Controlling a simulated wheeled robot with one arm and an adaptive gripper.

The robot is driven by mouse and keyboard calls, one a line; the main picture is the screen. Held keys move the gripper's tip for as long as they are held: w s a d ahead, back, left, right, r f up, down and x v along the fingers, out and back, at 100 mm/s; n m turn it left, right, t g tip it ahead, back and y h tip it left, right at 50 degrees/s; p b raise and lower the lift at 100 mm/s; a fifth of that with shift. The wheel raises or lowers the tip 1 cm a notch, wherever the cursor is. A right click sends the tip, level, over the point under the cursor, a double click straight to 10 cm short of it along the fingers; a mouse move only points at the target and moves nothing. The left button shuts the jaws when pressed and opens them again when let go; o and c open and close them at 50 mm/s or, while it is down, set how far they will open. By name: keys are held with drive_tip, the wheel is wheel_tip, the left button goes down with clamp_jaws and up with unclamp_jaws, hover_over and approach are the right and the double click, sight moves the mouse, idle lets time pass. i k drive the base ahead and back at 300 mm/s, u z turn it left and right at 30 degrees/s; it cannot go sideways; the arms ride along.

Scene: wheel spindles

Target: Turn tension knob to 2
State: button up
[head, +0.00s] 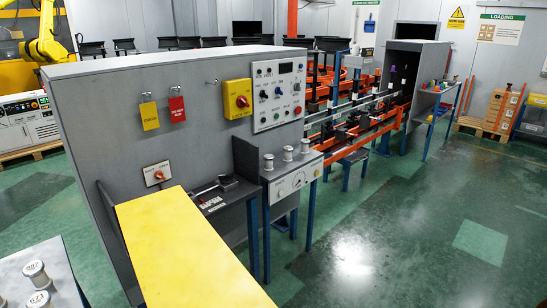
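The task's tension knob cannot be singled out for certain, as the labels are too small to read. A sloped white control panel (293,184), on the front of a grey table right of centre, carries a round dial (298,181) and small dark marks that may be knobs. A small white plate with an orange-red knob or switch (158,175) is on the grey wall panel at left. An upright panel (279,92) higher up holds several coloured buttons and dark knobs. My gripper is not in view.
Several metal spools (288,153) stand above the sloped panel. A flat yellow surface (185,250) fills the lower middle. A yellow box with a red switch (237,98) and two hanging tags (149,115) are on the grey wall. Open green floor (400,250) lies to the right.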

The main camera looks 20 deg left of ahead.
sight(227, 179)
drive_tip(key=u, duration=0.1)
drive_tip(key=i, duration=1.65)
drive_tip(key=u, duration=1.1)
drive_tip(key=i, duration=0.85)
drive_tip(key=u, duration=1.4)
drive_tip(key=i, duration=0.45)
drive_tip(key=u, duration=0.35)
